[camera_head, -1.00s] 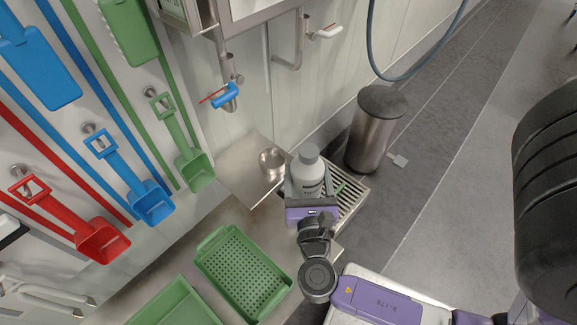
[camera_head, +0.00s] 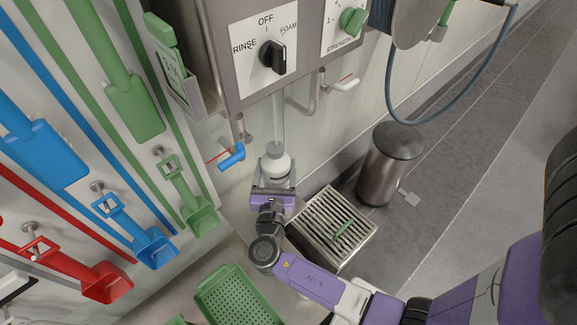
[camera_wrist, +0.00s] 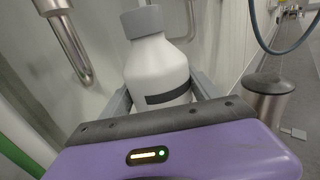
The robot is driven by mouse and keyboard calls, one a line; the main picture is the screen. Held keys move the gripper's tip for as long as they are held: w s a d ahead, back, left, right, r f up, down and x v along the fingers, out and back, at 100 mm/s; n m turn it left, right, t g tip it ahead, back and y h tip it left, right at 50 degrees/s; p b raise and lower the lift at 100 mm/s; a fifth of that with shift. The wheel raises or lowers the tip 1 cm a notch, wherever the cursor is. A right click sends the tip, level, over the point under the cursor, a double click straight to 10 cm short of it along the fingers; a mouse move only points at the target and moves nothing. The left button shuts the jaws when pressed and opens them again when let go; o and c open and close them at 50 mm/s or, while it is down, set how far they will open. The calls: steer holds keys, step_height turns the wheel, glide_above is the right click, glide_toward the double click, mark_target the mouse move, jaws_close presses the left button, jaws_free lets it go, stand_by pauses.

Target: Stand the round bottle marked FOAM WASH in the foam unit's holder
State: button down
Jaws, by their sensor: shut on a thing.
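A white round bottle (camera_head: 275,165) with a grey cap stands about upright between the fingers of my gripper (camera_head: 275,182), which is shut on it. In the wrist view the bottle (camera_wrist: 158,72) shows a dark band on its side; no lettering is legible. The foam unit (camera_head: 268,57), with a RINSE–OFF–FOAM knob, is on the wall above the bottle. The round steel cup seen earlier on the shelf, seemingly the holder, is now hidden around the bottle and gripper. I cannot tell whether the bottle is in it or above it.
A blue-handled valve (camera_head: 232,156) is close left of the bottle. A slatted steel drain tray (camera_head: 333,228) is to the right, with a steel bin (camera_head: 390,165) beyond. A green perforated basket (camera_head: 238,295) is at the front. Coloured scoops hang at left.

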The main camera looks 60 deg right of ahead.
steer(key=shift+w+d+f, duration=0.1)
steer(key=shift+d+f, duration=0.3)
steer(key=shift+f, duration=0.4)
step_height(320, 180, down, 6)
steer(key=b, duration=0.6)
steer(key=shift+r, duration=0.25)
steer(key=shift+f, duration=0.25)
steer(key=shift+f+b, duration=1.4)
steer(key=shift+f, duration=0.5)
steer(key=shift+c, duration=0.3)
jaws_free()
steer(key=shift+f, duration=0.25)
steer(key=v, duration=0.7)
steer(key=shift+s+a+r, duration=0.2)
steer(key=shift+s+a, duration=0.05)
steer(key=shift+a, duration=0.1)
